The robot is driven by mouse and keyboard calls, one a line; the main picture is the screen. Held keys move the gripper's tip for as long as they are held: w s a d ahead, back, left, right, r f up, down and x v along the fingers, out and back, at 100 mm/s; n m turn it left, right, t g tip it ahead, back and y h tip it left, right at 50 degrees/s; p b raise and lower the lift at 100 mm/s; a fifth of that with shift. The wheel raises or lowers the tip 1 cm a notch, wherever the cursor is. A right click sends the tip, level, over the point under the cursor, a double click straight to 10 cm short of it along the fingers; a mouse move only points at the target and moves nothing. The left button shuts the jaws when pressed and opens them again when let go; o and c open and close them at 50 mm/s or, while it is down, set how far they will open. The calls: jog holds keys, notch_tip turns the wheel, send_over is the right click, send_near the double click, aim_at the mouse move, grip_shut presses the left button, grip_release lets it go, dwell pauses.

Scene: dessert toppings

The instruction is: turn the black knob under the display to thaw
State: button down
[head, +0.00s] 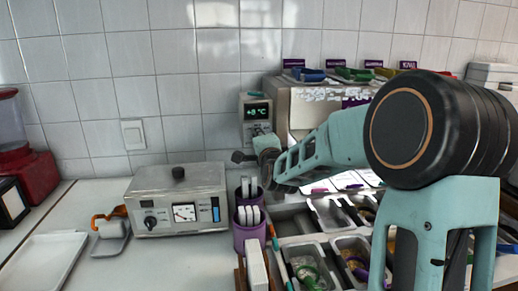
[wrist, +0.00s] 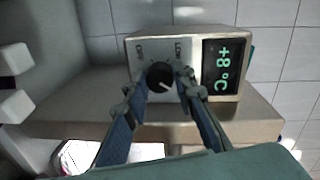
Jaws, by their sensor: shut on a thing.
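The black knob (wrist: 160,77) sits on the pale front of a small control box (wrist: 190,42), with a white pointer mark aimed to the lower right in the wrist view. My gripper (wrist: 161,82) is shut on the knob, one fingertip on each side. The display (wrist: 222,67) beside it in the wrist view reads +8 °C in green. Labels that look like OFF and LOW show by the knob; no thaw mark is readable. In the head view my gripper (head: 262,152) is below the display (head: 257,112) and hides the knob.
A metal box with a dial (head: 178,200) stands left on the counter, by purple cups (head: 249,235) holding white items. Topping trays (head: 318,245) lie below my arm. Colored scoops (head: 308,75) rest on the cabinet (head: 300,112). A tiled wall is close behind.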

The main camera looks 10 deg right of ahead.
jog(key=m, duration=0.8)
jog(key=m+t+y, duration=0.1)
jog(key=m, duration=0.7)
jog(key=shift+d+r+y+b, duration=0.1)
jog(key=shift+d+y+b, duration=0.1)
jog(key=shift+y+b, duration=0.1)
jog(key=shift+m, duration=0.3)
jog(key=c, duration=1.6)
grip_release()
jog(key=shift+s, duration=0.1)
